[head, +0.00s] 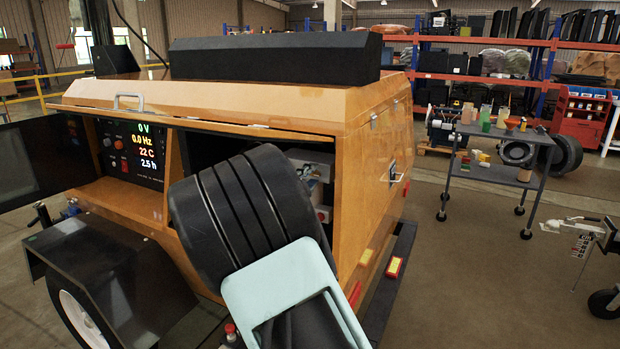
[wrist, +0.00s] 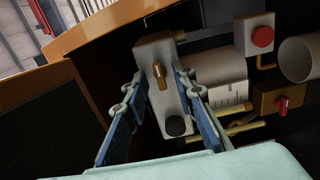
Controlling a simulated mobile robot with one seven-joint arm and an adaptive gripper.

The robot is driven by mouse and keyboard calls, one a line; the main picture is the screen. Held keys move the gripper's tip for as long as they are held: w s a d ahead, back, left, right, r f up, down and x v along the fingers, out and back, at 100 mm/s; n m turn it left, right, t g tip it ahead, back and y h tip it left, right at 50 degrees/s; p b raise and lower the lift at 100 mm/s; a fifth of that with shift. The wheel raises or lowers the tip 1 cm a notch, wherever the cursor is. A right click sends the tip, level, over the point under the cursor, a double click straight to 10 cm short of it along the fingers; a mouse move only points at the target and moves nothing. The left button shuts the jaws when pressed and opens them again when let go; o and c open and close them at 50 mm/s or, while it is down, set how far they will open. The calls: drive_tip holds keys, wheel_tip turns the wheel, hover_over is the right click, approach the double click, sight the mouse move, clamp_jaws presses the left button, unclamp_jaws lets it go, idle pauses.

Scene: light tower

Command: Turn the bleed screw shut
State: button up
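In the wrist view a pale grey block (wrist: 166,97) stands inside the dark engine compartment. A brass screw (wrist: 159,76), which looks like the bleed screw, sits on its upper part, and a round black knob (wrist: 175,127) on its lower part. My gripper (wrist: 160,75) is open, with one blue-padded finger to each side of the brass screw. Gaps show between the fingers and the screw; I cannot tell how far the tips are from the block in depth. In the head view my arm hides the gripper and the screw.
A red button on a grey box (wrist: 262,37), a red-handled valve (wrist: 282,104) and a pale cylinder (wrist: 300,59) lie right of the block. The orange housing (head: 372,150) frames the opening. Its control panel (head: 132,150) is lit. A cart (head: 495,135) stands farther right.

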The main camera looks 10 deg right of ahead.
drive_tip(key=shift+c, duration=0.4)
clamp_jaws()
drive_tip(key=n, duration=0.3)
drive_tip(key=shift+n, duration=0.4)
drive_tip(key=n+p, duration=0.1)
drive_tip(key=n, duration=0.3)
drive_tip(key=shift+r+n, duration=0.1)
drive_tip(key=shift+n, duration=0.2)
drive_tip(key=n+p, duration=0.4)
drive_tip(key=n, duration=0.1)
drive_tip(key=shift+n+p, duration=1.6)
drive_tip(key=shift+n, duration=0.7)
